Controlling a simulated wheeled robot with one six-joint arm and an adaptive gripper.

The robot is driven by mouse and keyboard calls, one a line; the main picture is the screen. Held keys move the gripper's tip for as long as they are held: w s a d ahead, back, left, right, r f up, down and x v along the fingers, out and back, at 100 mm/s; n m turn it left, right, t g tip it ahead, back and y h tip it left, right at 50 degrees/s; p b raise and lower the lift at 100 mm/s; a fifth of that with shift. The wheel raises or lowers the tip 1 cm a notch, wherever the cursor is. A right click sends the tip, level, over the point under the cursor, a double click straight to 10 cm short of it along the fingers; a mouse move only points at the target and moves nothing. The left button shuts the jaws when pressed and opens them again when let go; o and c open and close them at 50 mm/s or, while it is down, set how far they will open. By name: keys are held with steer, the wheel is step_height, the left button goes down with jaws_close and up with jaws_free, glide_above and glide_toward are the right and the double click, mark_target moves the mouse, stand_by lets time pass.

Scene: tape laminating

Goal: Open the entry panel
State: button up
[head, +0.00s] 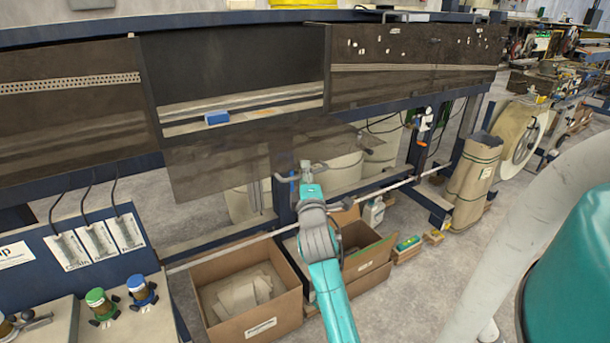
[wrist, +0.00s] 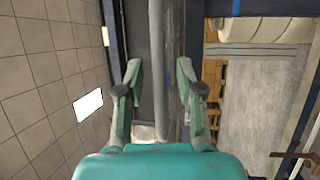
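The entry panel (head: 225,160) looks like the tinted see-through sheet in the middle of the machine front. It hangs below the middle bay (head: 235,65), where the rails and a blue block are uncovered. My gripper (head: 303,173) is at the lower right part of this sheet in the head view. In the wrist view my gripper (wrist: 160,80) has its fingers well apart. A long grey edge or bar (wrist: 158,45) runs between them, with space on both sides. I cannot tell whether this is part of the panel or whether a finger touches it.
Tinted covers stand at left (head: 70,125) and right (head: 400,65). An open cardboard box (head: 250,325) is on the floor below, with another box (head: 365,262) beside my arm. A blue control console (head: 85,250) is at lower left. Wrapped rolls (head: 475,170) stand at right.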

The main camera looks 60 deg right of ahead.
steer(key=shift+c, duration=0.2)
jaws_close()
steer(key=shift+r, duration=0.1)
step_height(320, 180, up, 7)
steer(key=shift+w+d+f, duration=0.2)
steer(key=shift+w, duration=0.15)
steer(key=shift+o, duration=0.2)
jaws_free()
steer(key=shift+f, duration=0.1)
